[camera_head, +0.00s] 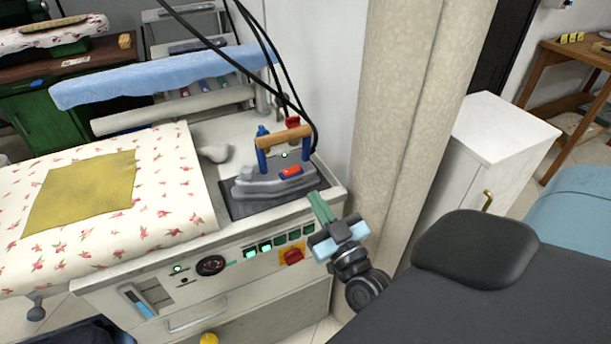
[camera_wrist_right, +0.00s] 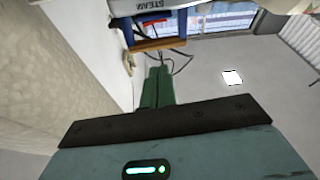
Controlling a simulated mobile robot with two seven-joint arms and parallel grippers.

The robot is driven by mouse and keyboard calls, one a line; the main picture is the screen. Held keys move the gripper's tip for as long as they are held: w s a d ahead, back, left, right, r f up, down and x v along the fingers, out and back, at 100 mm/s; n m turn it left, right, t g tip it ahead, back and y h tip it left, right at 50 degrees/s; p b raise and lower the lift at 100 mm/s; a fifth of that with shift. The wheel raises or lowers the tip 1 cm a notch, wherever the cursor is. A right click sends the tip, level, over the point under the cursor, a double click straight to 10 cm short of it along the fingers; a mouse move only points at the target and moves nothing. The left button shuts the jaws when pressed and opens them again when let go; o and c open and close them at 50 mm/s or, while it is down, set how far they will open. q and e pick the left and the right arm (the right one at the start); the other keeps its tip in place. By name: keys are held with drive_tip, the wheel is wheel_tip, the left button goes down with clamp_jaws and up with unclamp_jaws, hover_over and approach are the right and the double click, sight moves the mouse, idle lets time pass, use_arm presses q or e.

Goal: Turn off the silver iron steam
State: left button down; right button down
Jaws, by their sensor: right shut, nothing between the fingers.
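The silver iron (camera_head: 262,187) rests on a dark pad at the right end of the pressing station. It has a wooden handle (camera_head: 282,136), blue posts, a red switch (camera_head: 291,171) and a small green light. My right gripper (camera_head: 317,202) is shut and empty, in front of and to the right of the iron, apart from it. In the right wrist view the shut fingers (camera_wrist_right: 157,86) point up toward the wooden handle (camera_wrist_right: 160,44) and a grey surface marked STEAM (camera_wrist_right: 168,5), upside down. My left gripper is out of view.
Black cables hang behind the iron. A beige column (camera_head: 410,110) stands close on the right. A yellow cloth (camera_head: 82,192) lies on the floral board.

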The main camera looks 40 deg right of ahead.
drive_tip(key=shift+w+d+r, duration=0.15)
drive_tip(key=shift+d+r, duration=0.15)
drive_tip(key=shift+r, duration=0.25)
drive_tip(key=shift+w, duration=0.1)
